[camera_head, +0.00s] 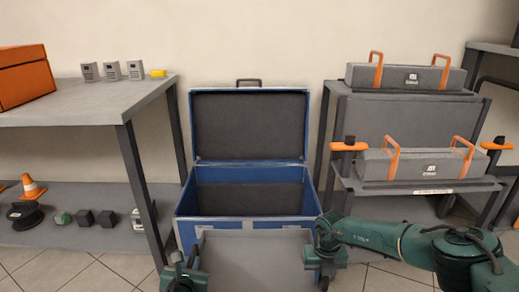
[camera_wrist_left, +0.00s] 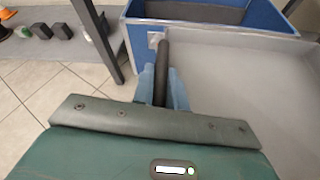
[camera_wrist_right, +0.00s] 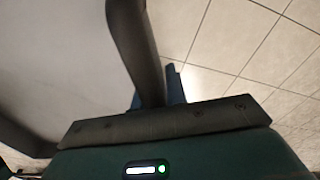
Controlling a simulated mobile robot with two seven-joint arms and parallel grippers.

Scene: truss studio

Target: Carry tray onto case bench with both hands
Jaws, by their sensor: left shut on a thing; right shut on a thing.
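A grey tray (camera_head: 255,262) is at the bottom middle of the head view, in front of an open blue case (camera_head: 245,222). My left gripper (camera_head: 185,266) is shut on the tray's dark left handle (camera_wrist_left: 162,72). My right gripper (camera_head: 326,252) is shut on its dark right handle (camera_wrist_right: 140,48). The tray's visible floor (camera_wrist_left: 245,95) looks bare, and its near part is cut off in the head view. I cannot tell for sure which surface is the case bench; a grey bench (camera_head: 95,103) stands at the left.
The left bench carries an orange case (camera_head: 25,76), several small grey blocks and a yellow item (camera_head: 158,73). Its lower shelf holds a cone (camera_head: 33,187) and dark cubes. A rack (camera_head: 415,110) at right bears two grey boxes with orange handles. Tiled floor shows at bottom left.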

